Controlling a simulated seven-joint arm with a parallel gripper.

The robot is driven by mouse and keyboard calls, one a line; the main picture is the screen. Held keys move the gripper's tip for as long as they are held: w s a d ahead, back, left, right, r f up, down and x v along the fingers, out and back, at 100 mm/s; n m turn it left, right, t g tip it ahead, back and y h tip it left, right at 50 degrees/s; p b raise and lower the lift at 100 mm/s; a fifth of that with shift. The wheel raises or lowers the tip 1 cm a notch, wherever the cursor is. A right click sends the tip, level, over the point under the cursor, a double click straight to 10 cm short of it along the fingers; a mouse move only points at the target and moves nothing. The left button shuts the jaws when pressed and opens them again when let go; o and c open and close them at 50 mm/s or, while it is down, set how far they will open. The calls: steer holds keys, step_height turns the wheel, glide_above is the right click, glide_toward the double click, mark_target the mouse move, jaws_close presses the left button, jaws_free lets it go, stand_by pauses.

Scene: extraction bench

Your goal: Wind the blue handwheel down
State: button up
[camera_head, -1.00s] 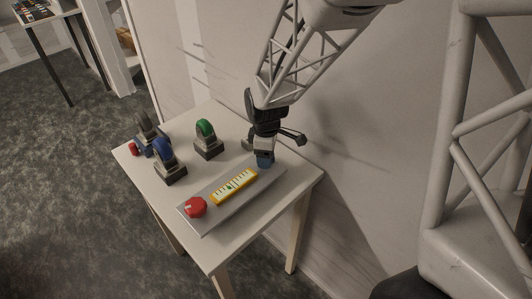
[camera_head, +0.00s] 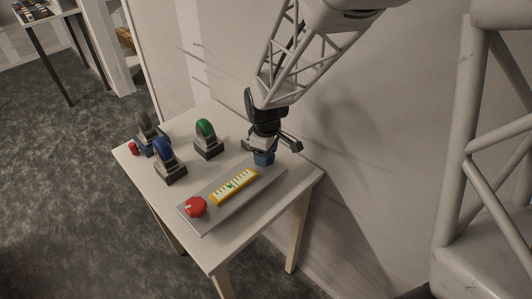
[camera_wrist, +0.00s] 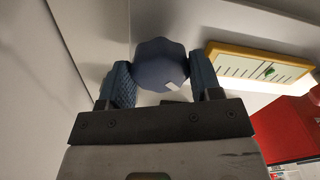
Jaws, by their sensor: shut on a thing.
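The blue handwheel (camera_head: 264,160) is at the back right end of a grey panel (camera_head: 205,219) on the table. In the wrist view the blue handwheel (camera_wrist: 158,62) is a faceted knob with a small white mark on its near edge. My gripper (camera_wrist: 163,78) points down over it, a finger on either side, shut on it. In the head view my gripper (camera_head: 264,152) hides most of the wheel. A yellow-framed gauge (camera_head: 234,186) with a white scale and a green pointer lies mid-panel; it also shows in the wrist view (camera_wrist: 260,66).
A red handwheel (camera_head: 195,207) sits at the panel's other end. Blue (camera_head: 168,160), green (camera_head: 207,138) and dark grey (camera_head: 148,135) wheel-like devices stand at the table's left and back. A wall (camera_head: 370,160) runs close behind my gripper. The table's front right corner is bare.

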steer(key=m, duration=0.5)
steer(key=shift+m, duration=0.3)
steer(key=m, duration=0.4)
steer(key=shift+a+m, duration=0.1)
steer(key=shift+m, duration=0.3)
steer(key=o, duration=0.9)
steer(key=shift+r, duration=3.95)
